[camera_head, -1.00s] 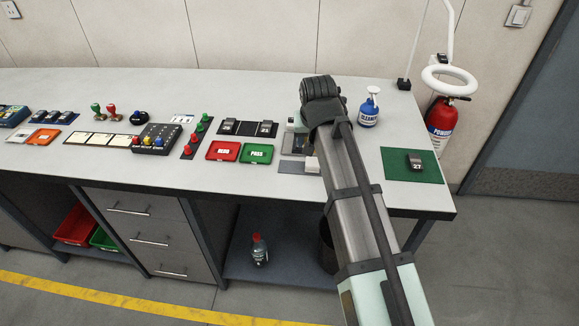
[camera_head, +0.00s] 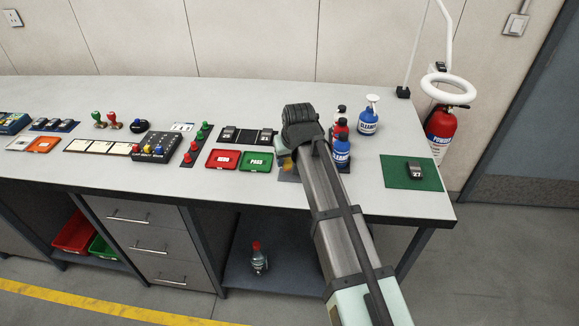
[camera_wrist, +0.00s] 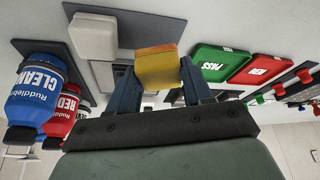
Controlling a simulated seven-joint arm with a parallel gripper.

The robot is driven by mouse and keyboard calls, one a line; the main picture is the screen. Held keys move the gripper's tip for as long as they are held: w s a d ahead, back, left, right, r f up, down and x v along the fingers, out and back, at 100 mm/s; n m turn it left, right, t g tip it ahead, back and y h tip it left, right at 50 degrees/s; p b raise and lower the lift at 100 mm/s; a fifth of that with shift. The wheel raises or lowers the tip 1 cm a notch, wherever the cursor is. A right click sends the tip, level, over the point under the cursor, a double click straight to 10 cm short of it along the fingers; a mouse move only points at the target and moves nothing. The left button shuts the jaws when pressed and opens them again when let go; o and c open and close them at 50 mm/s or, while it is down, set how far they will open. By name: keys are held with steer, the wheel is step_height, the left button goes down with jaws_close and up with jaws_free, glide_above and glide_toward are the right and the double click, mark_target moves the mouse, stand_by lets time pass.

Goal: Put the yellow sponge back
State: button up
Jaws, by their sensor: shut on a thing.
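The yellow sponge (camera_wrist: 157,64) is gripped between the two blue fingers of my gripper (camera_wrist: 157,78) in the wrist view. In the head view my arm hides most of the gripper, and a bit of the sponge (camera_head: 287,163) shows left of the wrist. A dark grey mat (camera_wrist: 148,27) with a white block (camera_wrist: 93,36) on its left part lies beyond the sponge in the wrist view. The sponge overlaps the mat's edge in that picture; I cannot tell its height above it.
A blue bottle (camera_wrist: 36,92) and a red bottle (camera_wrist: 62,122) stand close to the mat. A cleaner bottle (camera_head: 368,116) stands behind. The green tray (camera_head: 256,162) and red tray (camera_head: 223,159) lie left of my gripper. A green mat (camera_head: 397,178) lies at the right.

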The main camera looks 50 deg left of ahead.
mark_target(290, 166)
steer(key=shift+f, duration=1.75)
steer(key=o, duration=0.8)
steer(key=shift+f, duration=0.15)
steer(key=v, duration=1.2)
